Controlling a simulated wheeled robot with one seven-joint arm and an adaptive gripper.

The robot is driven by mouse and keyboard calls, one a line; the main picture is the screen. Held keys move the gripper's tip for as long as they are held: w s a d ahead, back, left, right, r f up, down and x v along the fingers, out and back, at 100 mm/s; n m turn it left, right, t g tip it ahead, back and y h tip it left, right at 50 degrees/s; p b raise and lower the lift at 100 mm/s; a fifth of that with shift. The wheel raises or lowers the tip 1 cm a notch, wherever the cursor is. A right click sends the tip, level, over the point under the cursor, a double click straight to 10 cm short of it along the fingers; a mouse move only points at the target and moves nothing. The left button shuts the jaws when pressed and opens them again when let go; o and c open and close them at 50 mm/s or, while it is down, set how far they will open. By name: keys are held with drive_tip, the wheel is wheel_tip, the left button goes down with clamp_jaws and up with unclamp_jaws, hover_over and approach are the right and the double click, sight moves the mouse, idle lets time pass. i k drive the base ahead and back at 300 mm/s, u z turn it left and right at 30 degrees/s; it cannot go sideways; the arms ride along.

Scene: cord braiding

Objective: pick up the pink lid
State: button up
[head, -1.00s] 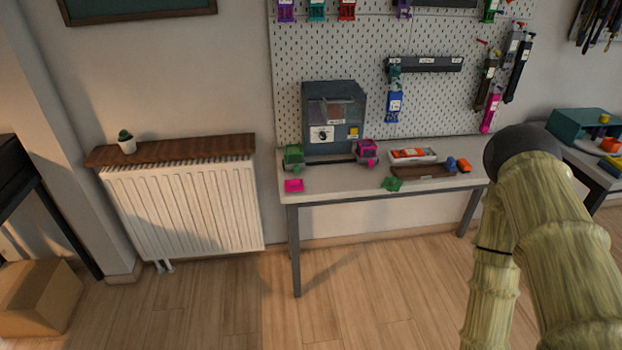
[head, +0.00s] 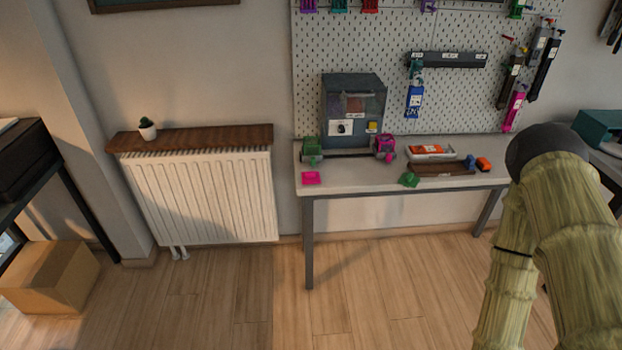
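A small flat pink piece (head: 311,178), which looks like the pink lid, lies on the left front part of the light-topped table (head: 345,181). A pink holder (head: 385,147) stands farther back on the same table, right of the grey machine (head: 354,112). A green holder (head: 311,148) stands behind the flat pink piece. My arm shows at the right of the head view, but my gripper is out of the picture. Nothing touches the flat pink piece.
A green piece (head: 410,179), a brown tray (head: 441,169) and a white tray with orange (head: 431,151) sit on the table's right half. A radiator (head: 203,200) stands left of the table. The wooden floor (head: 220,290) in front is clear.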

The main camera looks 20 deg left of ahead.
sight(308, 177)
drive_tip(key=u, duration=0.55)
drive_tip(key=k, duration=0.65)
drive_tip(key=u, duration=0.9)
drive_tip(key=i, duration=1.35)
drive_tip(key=z, duration=1.15)
drive_tip(key=i, duration=0.35)
drive_tip(key=z, duration=0.25)
